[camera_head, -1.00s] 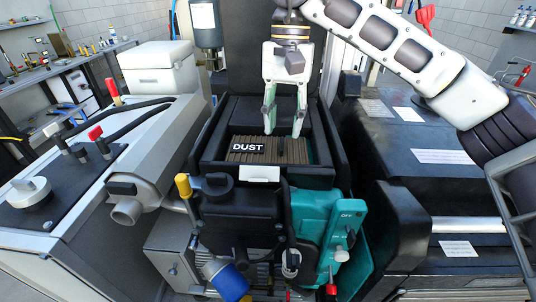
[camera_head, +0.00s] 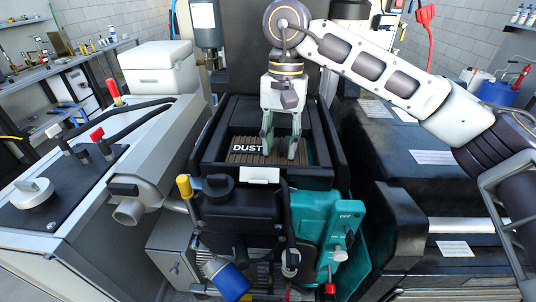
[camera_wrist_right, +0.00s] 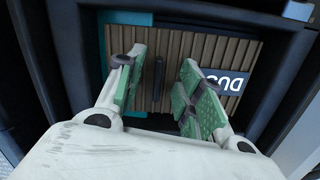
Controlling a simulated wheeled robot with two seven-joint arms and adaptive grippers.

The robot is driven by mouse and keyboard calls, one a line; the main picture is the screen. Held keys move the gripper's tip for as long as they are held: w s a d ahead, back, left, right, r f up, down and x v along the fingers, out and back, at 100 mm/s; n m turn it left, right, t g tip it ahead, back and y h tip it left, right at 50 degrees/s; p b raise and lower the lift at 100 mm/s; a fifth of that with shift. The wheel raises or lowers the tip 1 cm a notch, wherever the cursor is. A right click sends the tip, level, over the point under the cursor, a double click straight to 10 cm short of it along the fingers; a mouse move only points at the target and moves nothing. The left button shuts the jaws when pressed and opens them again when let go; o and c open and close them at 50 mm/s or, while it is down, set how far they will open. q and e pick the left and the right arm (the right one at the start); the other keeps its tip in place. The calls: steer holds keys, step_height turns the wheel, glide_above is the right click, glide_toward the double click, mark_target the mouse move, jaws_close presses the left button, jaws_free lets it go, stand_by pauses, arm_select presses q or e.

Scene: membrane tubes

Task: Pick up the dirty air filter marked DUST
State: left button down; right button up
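The dirty air filter (camera_head: 240,157) is a brown pleated panel with a dark label reading DUST. It lies in a black open-topped housing (camera_head: 207,160) on the machine. It also shows in the right wrist view (camera_wrist_right: 180,50), with a small dark upright handle on its top. My right gripper (camera_head: 280,154) points down over the filter, to the right of the label. In the right wrist view its green-padded fingers (camera_wrist_right: 157,85) are apart, on either side of the handle, with gaps to it. My left gripper is not in view.
The housing's raised walls surround the filter. A teal panel (camera_head: 340,225) and a blue cylinder (camera_head: 230,280) sit at the front. A white box (camera_head: 155,68) stands left on the grey machine cover. Black casing (camera_head: 400,165) lies to the right.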

mark_target(281, 144)
jaws_close()
stand_by(0.3)
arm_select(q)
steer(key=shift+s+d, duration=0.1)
arm_select(e)
steer(key=shift+r, duration=0.15)
steer(key=shift+r, duration=0.45)
step_height(281, 144, up, 7)
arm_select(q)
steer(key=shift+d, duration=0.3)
arm_select(e)
steer(key=shift+r, duration=0.9)
